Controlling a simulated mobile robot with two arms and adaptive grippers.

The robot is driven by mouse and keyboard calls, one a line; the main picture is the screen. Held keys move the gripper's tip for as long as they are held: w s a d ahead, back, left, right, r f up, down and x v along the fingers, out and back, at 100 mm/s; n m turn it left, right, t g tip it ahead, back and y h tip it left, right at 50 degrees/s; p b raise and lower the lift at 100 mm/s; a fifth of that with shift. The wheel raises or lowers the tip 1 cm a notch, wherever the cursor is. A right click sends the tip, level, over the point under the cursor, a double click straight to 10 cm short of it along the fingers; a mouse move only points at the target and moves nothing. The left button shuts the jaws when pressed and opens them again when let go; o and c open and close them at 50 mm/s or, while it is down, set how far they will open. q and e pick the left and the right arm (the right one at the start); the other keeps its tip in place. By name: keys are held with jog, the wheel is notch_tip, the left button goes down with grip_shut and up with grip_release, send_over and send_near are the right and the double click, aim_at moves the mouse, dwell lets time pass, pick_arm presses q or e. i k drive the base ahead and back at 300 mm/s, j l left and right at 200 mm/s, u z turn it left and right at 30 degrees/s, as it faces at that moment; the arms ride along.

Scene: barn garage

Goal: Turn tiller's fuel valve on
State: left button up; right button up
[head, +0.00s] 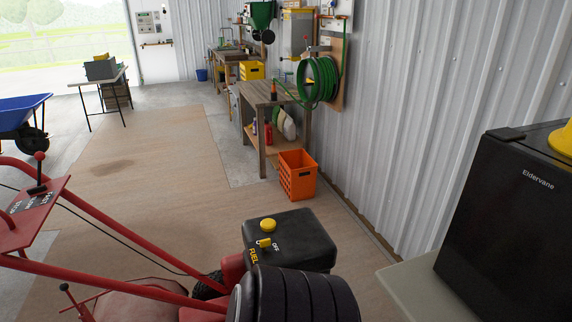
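The red tiller (130,270) stands at the bottom left and centre, its long handlebars running to the left edge. Its black tank (308,238) has a round yellow cap (268,225) on top. Just below the cap is the small yellow fuel valve (265,243). The word FUEL is beside it and OFF is to its right; another small label at its left is too small to read surely. I cannot tell which way the valve points. A black ribbed engine part (295,295) sits in front of the tank. Neither of my grippers is in view.
A black Eldervane box (505,225) stands on a pale surface (410,292) at the right. An orange crate (297,177) sits on the floor by a wooden workbench (265,95). A blue wheelbarrow (22,112) is at the left. The floor behind the tiller is clear.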

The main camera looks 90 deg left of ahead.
aim_at(265, 242)
jog(key=u, duration=2.2)
